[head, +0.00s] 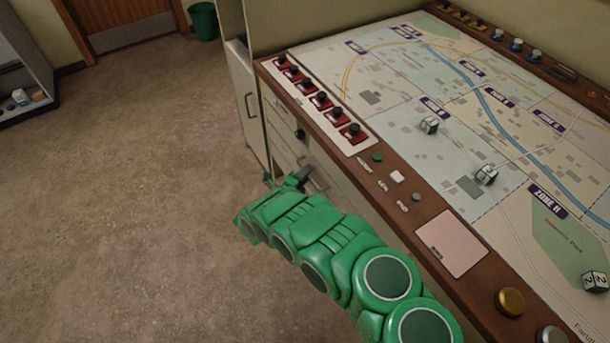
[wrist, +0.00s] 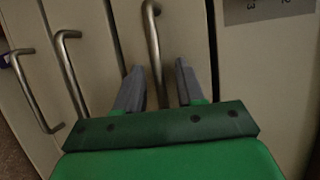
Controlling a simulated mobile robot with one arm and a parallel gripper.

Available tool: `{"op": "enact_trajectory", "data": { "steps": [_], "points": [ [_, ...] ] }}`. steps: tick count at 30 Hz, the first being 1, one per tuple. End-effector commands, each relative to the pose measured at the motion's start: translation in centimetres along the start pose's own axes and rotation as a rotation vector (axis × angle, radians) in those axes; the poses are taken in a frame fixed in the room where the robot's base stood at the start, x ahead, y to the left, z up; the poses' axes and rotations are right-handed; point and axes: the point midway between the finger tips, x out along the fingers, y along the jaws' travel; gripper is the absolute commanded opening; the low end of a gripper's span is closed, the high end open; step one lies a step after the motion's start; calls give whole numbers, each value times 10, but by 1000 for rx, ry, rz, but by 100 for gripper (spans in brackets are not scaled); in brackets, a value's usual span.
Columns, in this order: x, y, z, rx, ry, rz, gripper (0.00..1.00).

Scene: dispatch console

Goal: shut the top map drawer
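My gripper (wrist: 158,88) is open, its two grey fingers apart on either side of a metal bar handle (wrist: 152,38). The handle's near end reaches between the fingertips; I cannot tell whether they touch it. The handle is on a pale drawer front (wrist: 185,40), the one nearest the labelled panel among the drawers in the wrist view. In the head view my gripper (head: 290,181) is at the console's drawer fronts (head: 283,150), below the desk edge, and my green arm hides part of them. How far the top drawer stands out is not clear.
Two more drawer handles (wrist: 68,72) (wrist: 30,92) show to the left in the wrist view. The map desk (head: 400,185) with switches and dice overhangs the drawers. A cabinet door (head: 246,105) is beyond them. The floor (head: 130,190) on the left is clear.

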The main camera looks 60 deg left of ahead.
Motion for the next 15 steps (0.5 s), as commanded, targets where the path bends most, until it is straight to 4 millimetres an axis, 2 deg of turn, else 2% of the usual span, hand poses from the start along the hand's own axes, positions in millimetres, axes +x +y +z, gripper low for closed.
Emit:
{"op": "enact_trajectory", "data": {
  "steps": [5,15],
  "points": [
    [-15,0,1,-1,-3,0,38],
    [-63,1,1,-1,-2,2,38]
  ]
}}
